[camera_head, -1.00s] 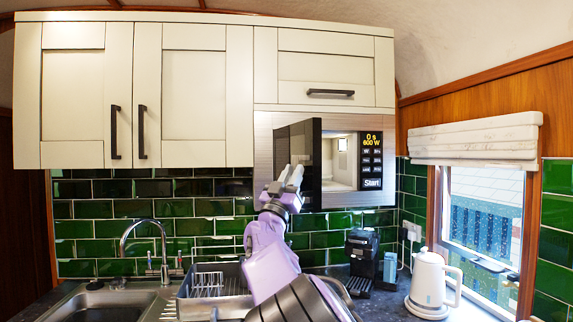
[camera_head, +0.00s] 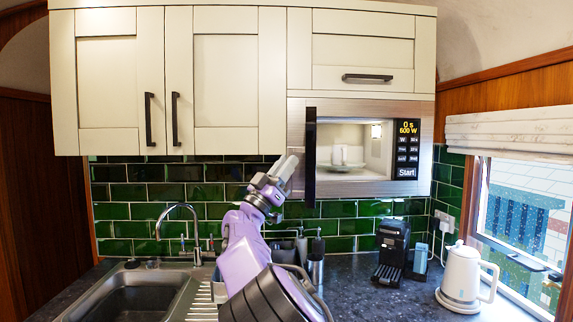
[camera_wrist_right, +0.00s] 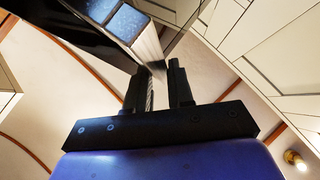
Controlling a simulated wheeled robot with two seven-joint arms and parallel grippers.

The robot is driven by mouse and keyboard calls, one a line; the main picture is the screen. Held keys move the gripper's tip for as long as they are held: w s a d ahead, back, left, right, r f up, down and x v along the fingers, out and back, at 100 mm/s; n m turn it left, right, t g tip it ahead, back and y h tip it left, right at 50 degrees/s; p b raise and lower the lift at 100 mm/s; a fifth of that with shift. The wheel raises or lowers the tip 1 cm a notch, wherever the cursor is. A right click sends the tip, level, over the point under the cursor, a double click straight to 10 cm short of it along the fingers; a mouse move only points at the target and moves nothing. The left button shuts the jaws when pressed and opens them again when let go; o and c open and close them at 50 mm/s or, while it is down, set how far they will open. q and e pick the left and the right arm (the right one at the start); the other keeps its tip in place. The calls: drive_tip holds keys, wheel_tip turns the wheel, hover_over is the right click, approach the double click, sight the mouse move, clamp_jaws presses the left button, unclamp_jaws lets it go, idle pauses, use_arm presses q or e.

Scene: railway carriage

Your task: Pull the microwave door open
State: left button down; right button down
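The microwave (camera_head: 407,188) is set under the upper cabinets, and its door (camera_head: 310,160) stands open, seen nearly edge-on at the left of the opening. In the right wrist view, the fingers of my right gripper (camera_wrist_right: 160,88) stand apart, with a metallic edge, probably of the door (camera_wrist_right: 148,48), reaching toward the gap. Whether they touch it I cannot tell. My left gripper is not in view.
Cream cabinets (camera_head: 225,80) with dark handles hang above and left. Below are a sink (camera_head: 135,296) with a tap (camera_head: 178,212), a black coffee machine (camera_head: 391,250) and a white kettle (camera_head: 462,275) on the dark counter. A window (camera_head: 525,215) is at the right.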

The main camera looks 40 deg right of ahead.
drive_tip(key=shift+r, duration=0.25)
drive_tip(key=c, duration=1.2)
unclamp_jaws()
drive_tip(key=shift+w, duration=0.1)
drive_tip(key=shift+o, duration=0.5)
drive_tip(key=shift+w+d+f, duration=0.35)
drive_tip(key=shift+d+f, duration=0.2)
drive_tip(key=shift+d, duration=0.05)
use_arm(q)
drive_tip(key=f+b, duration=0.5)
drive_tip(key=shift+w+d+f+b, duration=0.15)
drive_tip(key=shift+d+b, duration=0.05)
drive_tip(key=shift+b, duration=0.1)
use_arm(e)
drive_tip(key=v, duration=1)
drive_tip(key=shift+a, duration=0.5)
drive_tip(key=shift+s, duration=0.15)
